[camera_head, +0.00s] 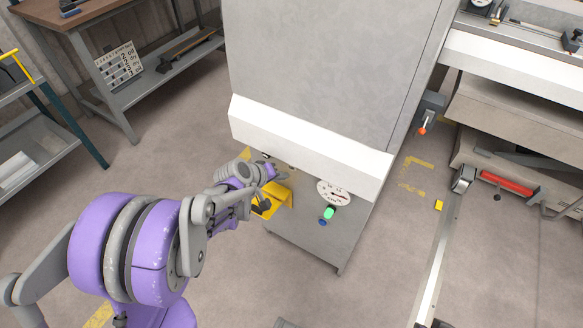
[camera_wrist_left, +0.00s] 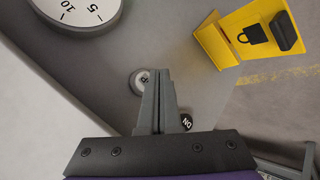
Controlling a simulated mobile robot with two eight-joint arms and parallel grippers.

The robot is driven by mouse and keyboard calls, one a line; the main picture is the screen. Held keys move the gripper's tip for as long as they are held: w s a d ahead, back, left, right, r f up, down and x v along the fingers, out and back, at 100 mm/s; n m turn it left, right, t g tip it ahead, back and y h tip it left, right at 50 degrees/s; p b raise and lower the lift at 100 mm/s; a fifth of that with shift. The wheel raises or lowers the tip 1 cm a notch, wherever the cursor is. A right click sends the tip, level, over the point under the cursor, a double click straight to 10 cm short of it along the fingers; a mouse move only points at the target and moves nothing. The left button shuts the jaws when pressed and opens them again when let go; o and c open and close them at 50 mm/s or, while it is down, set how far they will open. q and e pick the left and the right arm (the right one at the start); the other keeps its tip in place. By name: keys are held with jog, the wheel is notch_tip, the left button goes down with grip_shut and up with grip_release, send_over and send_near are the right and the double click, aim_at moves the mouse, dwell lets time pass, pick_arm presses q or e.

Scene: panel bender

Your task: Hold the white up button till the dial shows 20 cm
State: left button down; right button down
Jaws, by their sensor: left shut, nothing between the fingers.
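My left gripper (camera_head: 268,172) is shut and empty at the front of the grey machine cabinet; its fingers also show in the left wrist view (camera_wrist_left: 160,75). The round white up button (camera_wrist_left: 139,82) is right beside and partly behind the fingers; I cannot tell if they touch it. A black DN button (camera_wrist_left: 187,121) sits at the other side of the fingers, partly covered. The white dial (camera_head: 333,194) is on the cabinet front, with a red needle too small to read. In the wrist view the dial (camera_wrist_left: 75,14) is cut off. My right gripper is not in view.
A yellow bracket (camera_head: 277,203), with a black padlock symbol in the wrist view, is close to the buttons. A green button (camera_head: 328,212) and a blue button (camera_head: 322,223) sit below the dial. A white ledge (camera_head: 310,145) juts out above. The floor in front is clear.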

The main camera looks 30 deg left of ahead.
pick_arm(q)
jog(key=shift+s+a, duration=0.2)
jog(key=shift+s, duration=1.95)
